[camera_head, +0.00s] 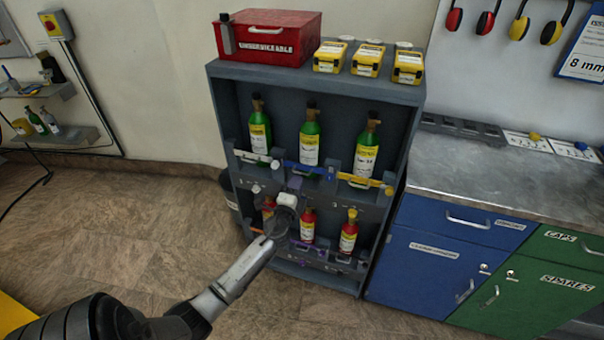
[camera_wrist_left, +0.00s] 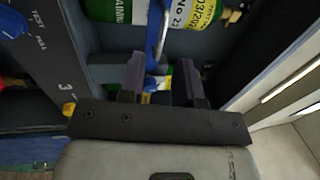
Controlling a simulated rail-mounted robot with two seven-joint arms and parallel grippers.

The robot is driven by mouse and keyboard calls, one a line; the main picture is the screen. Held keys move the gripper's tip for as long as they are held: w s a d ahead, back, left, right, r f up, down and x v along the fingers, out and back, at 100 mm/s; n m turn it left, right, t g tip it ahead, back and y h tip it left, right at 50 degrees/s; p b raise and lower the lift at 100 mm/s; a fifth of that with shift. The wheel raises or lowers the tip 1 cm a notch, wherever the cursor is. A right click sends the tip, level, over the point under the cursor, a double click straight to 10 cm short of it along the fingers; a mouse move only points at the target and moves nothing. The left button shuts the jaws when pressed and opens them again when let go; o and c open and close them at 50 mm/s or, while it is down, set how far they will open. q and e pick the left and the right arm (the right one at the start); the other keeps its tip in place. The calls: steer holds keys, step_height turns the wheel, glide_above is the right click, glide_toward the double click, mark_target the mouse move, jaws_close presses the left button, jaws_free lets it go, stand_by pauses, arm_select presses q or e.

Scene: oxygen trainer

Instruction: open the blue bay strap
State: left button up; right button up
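The blue bay strap (camera_head: 304,168) runs across the front of the middle green bottle (camera_head: 309,143) in the upper row of the grey rack. Its blue band also shows in the left wrist view (camera_wrist_left: 157,28), running down toward the gap between my fingers. My left gripper (camera_head: 294,184) is at the rack front, just below the strap in the head view. In the wrist view its two dark fingers (camera_wrist_left: 162,68) stand apart, with a blue piece visible between them. I cannot tell whether they touch it. My right gripper is not in view.
White and yellow straps (camera_head: 365,180) cross the neighbouring green bottles. Red bottles (camera_head: 307,225) stand in the lower row, partly behind my left wrist. A red box (camera_head: 268,38) and yellow cases (camera_head: 366,60) sit on top. A metal-topped bench (camera_head: 490,180) stands right of the rack.

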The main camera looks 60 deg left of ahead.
mark_target(302, 173)
arm_select(q)
steer(key=shift+b+x, duration=0.3)
steer(key=shift+x, duration=2.5)
jaws_close()
